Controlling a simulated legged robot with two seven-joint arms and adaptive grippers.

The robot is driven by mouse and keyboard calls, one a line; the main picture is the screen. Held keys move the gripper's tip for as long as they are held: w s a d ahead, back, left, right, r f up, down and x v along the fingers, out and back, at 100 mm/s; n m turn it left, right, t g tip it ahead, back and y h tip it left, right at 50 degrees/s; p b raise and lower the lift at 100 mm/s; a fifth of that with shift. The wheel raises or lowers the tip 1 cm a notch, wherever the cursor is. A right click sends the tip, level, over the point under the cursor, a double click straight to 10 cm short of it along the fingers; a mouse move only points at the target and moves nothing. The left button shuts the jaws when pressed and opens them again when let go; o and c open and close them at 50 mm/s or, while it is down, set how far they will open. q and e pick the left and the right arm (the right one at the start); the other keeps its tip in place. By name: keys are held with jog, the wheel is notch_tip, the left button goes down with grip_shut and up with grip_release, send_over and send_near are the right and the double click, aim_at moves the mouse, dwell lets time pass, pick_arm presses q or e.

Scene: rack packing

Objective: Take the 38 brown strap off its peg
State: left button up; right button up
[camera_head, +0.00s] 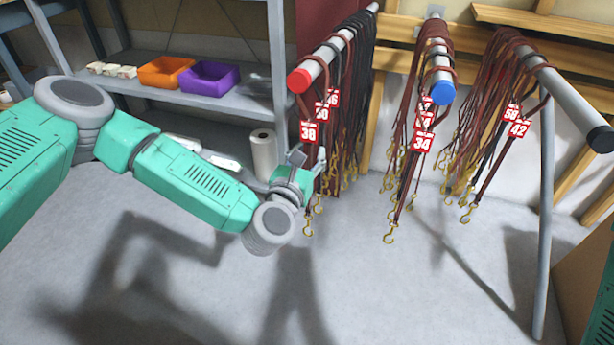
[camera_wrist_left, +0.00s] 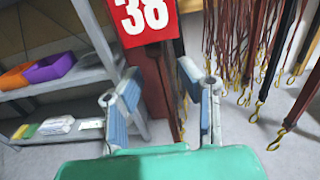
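The 38 brown strap hangs from the red-capped peg (camera_head: 330,55), with its red 38 tag (camera_head: 309,132) at the front of a row of straps. Its tag also shows large at the top of the left wrist view (camera_wrist_left: 145,20). My left gripper (camera_head: 302,165) is just below the tag, beside the hanging straps. In the left wrist view its two fingers (camera_wrist_left: 165,100) stand apart, with a narrow brown strip running down between them. Neither finger visibly presses on it, and part of the strap is hidden. My right gripper is not in view.
Other straps hang close behind on the same peg. A blue-capped peg (camera_head: 440,70) and a black-capped peg (camera_head: 565,95) carry more straps to the right. A grey shelf (camera_head: 230,105) with orange (camera_head: 165,71) and purple (camera_head: 209,79) bins stands at left. The floor below is clear.

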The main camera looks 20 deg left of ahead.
pick_arm(q)
jog(key=shift+d+r, duration=0.1)
jog(key=shift+d, duration=0.5)
grip_shut()
jog(key=shift+a+r+p, duration=0.3)
jog(key=shift+r+p, duration=0.05)
jog(key=shift+r, duration=0.15)
notch_tip(320, 180, up, 3)
jog(key=shift+a+f+p, duration=0.1)
jog(key=shift+p, duration=0.5)
jog(key=p, duration=0.3)
send_near(309, 142)
jog(key=s, duration=0.6)
jog(key=shift+s+a+f, duration=0.25)
jog(key=shift+s+f, duration=0.05)
jog(key=shift+s, duration=0.05)
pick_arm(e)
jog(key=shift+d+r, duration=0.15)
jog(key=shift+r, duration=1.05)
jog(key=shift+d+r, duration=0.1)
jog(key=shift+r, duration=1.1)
